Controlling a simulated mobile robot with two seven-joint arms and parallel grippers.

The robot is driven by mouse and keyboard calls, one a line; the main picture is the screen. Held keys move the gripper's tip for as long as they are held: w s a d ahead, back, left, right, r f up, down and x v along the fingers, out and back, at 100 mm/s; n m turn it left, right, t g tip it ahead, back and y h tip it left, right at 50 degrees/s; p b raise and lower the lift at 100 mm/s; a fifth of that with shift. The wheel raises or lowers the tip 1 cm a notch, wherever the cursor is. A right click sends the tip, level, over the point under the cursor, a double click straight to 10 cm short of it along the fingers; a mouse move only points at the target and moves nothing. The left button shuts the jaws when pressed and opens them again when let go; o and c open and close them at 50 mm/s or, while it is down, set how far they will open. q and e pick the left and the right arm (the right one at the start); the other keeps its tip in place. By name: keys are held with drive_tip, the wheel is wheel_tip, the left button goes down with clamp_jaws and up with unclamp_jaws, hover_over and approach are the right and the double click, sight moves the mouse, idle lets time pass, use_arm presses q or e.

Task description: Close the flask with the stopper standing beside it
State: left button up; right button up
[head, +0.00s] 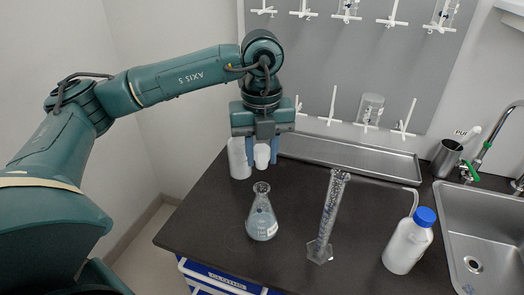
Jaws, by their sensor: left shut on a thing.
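A clear conical flask (262,221) stands upright on the dark bench, with pale liquid in its lower part and its mouth open at the top. My left gripper (262,156) points straight down behind and above the flask. Its blue fingers are shut on a small white piece, which looks like the stopper (262,154). The stopper is upright between the fingers and appears just above or behind the flask mouth, apart from it. I cannot tell its exact height above the bench. My right gripper is not in view.
A white cylinder (238,160) stands close to the left of the gripper. A graduated cylinder (328,218) and a blue-capped white bottle (408,243) stand right of the flask. A metal tray (345,157) lies behind; a sink (487,235) is at right. Bench left of the flask is clear.

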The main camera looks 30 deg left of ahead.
sight(262, 167)
use_arm(q)
drive_tip(key=shift+s+f+b, duration=0.1)
drive_tip(key=shift+f+b, duration=0.35)
drive_tip(key=shift+f, duration=0.2)
wheel_tip(262, 167, down, 2)
drive_tip(key=shift+f+b, duration=0.2)
drive_tip(key=shift+b, duration=0.6)
drive_tip(key=shift+f+b, duration=0.5)
drive_tip(key=shift+f, duration=0.25)
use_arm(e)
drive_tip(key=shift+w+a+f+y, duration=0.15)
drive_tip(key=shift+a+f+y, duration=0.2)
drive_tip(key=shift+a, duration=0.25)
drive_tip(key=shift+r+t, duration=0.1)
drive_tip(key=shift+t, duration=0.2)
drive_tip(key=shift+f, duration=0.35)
use_arm(q)
drive_tip(key=shift+f+b, duration=0.7)
drive_tip(key=shift+b, duration=0.05)
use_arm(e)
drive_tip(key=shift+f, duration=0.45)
use_arm(q)
drive_tip(key=o, duration=1)
